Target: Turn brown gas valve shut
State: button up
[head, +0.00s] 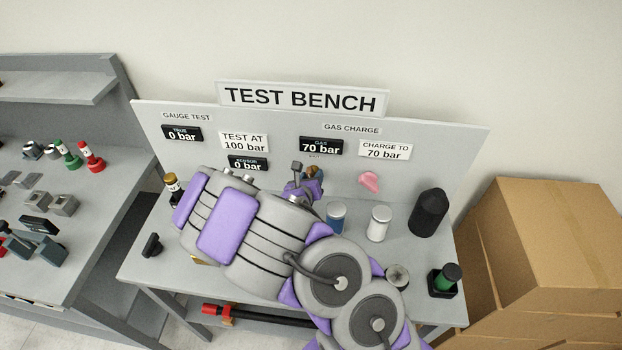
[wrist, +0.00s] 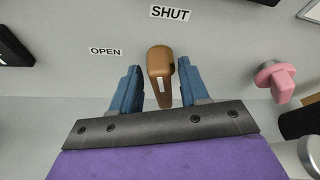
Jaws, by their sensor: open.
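The brown gas valve (wrist: 161,62) is on the grey panel in the wrist view, with a white mark on its handle. A SHUT label (wrist: 170,13) is above it and an OPEN label (wrist: 105,51) is to its left. My gripper (wrist: 158,68) is open, its blue fingers on either side of the handle. A small gap shows at the left finger; whether the right one touches is hard to tell. In the head view a small bit of the brown valve (head: 319,172) shows beside my gripper (head: 308,186); my arm hides much of that area.
A pink valve (wrist: 275,78) is to the right on the same panel. The gas display (head: 321,147) reads 70 bar. Cardboard boxes (head: 555,240) stand at right.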

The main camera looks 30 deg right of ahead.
jog(key=shift+c, duration=0.3)
grip_shut()
jog(key=shift+d+p, duration=0.1)
jog(key=shift+p, duration=0.2)
